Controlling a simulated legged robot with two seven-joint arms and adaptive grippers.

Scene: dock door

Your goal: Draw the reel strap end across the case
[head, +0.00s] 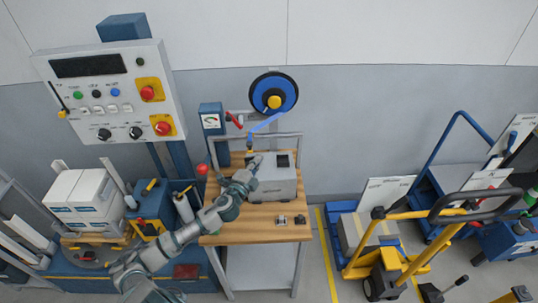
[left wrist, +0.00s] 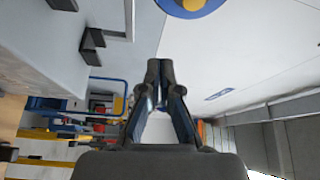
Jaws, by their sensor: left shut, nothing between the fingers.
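A blue strap (head: 266,123) runs down and left from the wall reel (head: 287,88), a blue and black disc with a yellow hub. A small yellow piece (head: 249,149) shows at the strap's lower end. The grey case (head: 277,186) sits on the wooden bench. My left gripper (head: 252,163) is at the case's left upper edge, just below the yellow piece; I cannot tell whether they touch. In the left wrist view its fingers (left wrist: 160,72) are shut with nothing between them, and part of the reel (left wrist: 192,4) shows at the top. My right gripper is not in view.
A metal frame (head: 299,148) rises behind the case. A control panel (head: 108,92) and white boxes (head: 82,200) stand left. A yellow pallet truck (head: 388,268) stands right.

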